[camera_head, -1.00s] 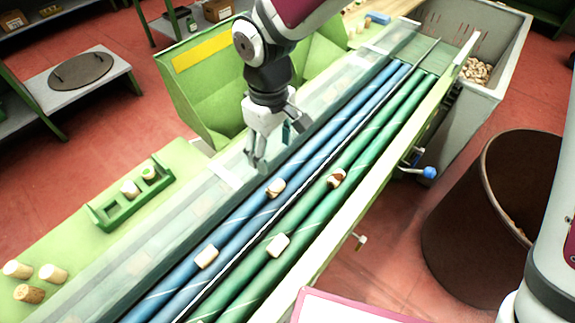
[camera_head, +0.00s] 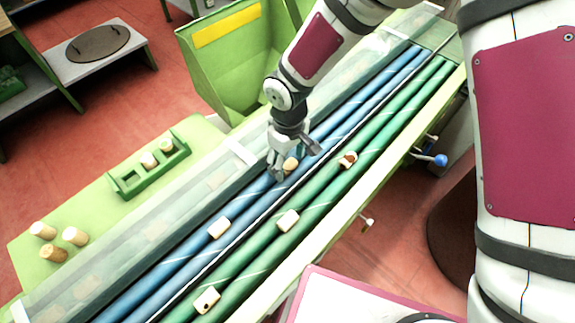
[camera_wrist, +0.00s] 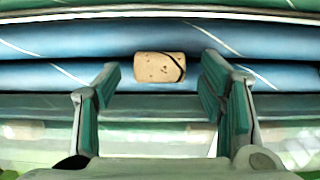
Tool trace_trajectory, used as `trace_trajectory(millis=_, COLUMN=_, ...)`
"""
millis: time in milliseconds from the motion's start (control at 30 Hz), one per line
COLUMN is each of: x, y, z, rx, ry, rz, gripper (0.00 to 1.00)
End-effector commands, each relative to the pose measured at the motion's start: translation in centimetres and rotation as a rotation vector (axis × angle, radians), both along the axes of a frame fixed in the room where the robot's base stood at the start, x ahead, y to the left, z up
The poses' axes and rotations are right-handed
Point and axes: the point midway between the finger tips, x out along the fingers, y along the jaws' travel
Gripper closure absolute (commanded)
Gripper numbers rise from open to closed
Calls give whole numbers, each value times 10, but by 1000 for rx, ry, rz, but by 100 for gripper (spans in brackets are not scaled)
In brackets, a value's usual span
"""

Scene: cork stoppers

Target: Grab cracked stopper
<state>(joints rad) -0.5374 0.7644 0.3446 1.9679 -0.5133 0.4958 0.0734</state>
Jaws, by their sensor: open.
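A cork stopper with a dark curved crack line near its right end (camera_wrist: 160,67) lies on the blue rollers in the wrist view. It also shows in the head view (camera_head: 291,164), partly beside my gripper's fingers. My gripper (camera_head: 294,160) is open above the blue rollers. In the wrist view my gripper (camera_wrist: 160,90) has a green-padded finger on each side of the stopper, with gaps left and right. I cannot tell from these views whether the fingertips are down at the stopper's height.
Other stoppers lie on the rollers: a plain one on blue (camera_head: 220,228), a pale one on green (camera_head: 288,220), a dark-marked one (camera_head: 347,160) and a spotted one (camera_head: 207,300). A clear cover (camera_head: 150,240) runs beside the blue rollers. A green rack (camera_head: 150,168) stands left.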

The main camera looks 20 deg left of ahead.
Motion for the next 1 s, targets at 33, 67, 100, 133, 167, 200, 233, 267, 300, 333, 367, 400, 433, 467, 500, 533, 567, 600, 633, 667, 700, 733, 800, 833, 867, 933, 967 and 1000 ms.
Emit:
trace_trajectory(millis=33, x=0, y=0, z=-3, rx=0, ry=0, rz=1, gripper=37)
trace_trajectory(millis=67, x=0, y=0, z=-4, rx=0, ry=0, rz=1, gripper=37)
trace_trajectory(millis=100, x=0, y=0, z=-5, rx=0, ry=0, rz=1, gripper=37)
trace_trajectory(millis=133, x=0, y=0, z=-6, rx=0, ry=0, rz=1, gripper=37)
trace_trajectory(millis=167, x=0, y=0, z=-6, rx=0, ry=-1, rz=1, gripper=37)
trace_trajectory(millis=200, x=0, y=0, z=-6, rx=1, ry=-1, rz=1, gripper=37)
trace_trajectory(millis=233, x=0, y=0, z=-6, rx=1, ry=-1, rz=1, gripper=37)
trace_trajectory(millis=267, x=0, y=0, z=-6, rx=1, ry=-1, rz=1, gripper=37)
trace_trajectory(millis=300, x=0, y=0, z=-6, rx=1, ry=-1, rz=1, gripper=37)
trace_trajectory(millis=333, x=0, y=0, z=-6, rx=1, ry=-1, rz=1, gripper=43)
trace_trajectory(millis=367, x=0, y=0, z=-6, rx=1, ry=-1, rz=1, gripper=50)
trace_trajectory(millis=400, x=0, y=0, z=-6, rx=1, ry=-1, rz=1, gripper=57)
trace_trajectory(millis=433, x=0, y=0, z=-5, rx=1, ry=-1, rz=0, gripper=62)
trace_trajectory(millis=467, x=0, y=0, z=-5, rx=1, ry=-1, rz=0, gripper=68)
trace_trajectory(millis=500, x=0, y=0, z=-5, rx=1, ry=-1, rz=0, gripper=71)
trace_trajectory(millis=533, x=0, y=0, z=-5, rx=1, ry=-1, rz=0, gripper=71)
trace_trajectory(millis=567, x=0, y=0, z=-5, rx=1, ry=-1, rz=0, gripper=71)
trace_trajectory(millis=600, x=0, y=0, z=-5, rx=1, ry=-1, rz=0, gripper=71)
trace_trajectory(millis=633, x=0, y=0, z=-5, rx=1, ry=-1, rz=0, gripper=71)
trace_trajectory(millis=667, x=0, y=0, z=-5, rx=1, ry=-1, rz=0, gripper=71)
trace_trajectory(millis=700, x=0, y=0, z=-5, rx=1, ry=-1, rz=0, gripper=71)
trace_trajectory(millis=733, x=0, y=0, z=-5, rx=1, ry=-1, rz=0, gripper=71)
trace_trajectory(millis=800, x=0, y=0, z=-5, rx=1, ry=-1, rz=0, gripper=71)
trace_trajectory(millis=833, x=0, y=0, z=-5, rx=1, ry=-1, rz=0, gripper=71)
trace_trajectory(millis=867, x=1, y=0, z=-5, rx=1, ry=-1, rz=0, gripper=71)
trace_trajectory(millis=933, x=1, y=0, z=-3, rx=1, ry=-2, rz=0, gripper=71)
trace_trajectory(millis=967, x=1, y=0, z=-2, rx=1, ry=-2, rz=0, gripper=71)
trace_trajectory(millis=1000, x=1, y=0, z=0, rx=2, ry=-2, rz=0, gripper=71)
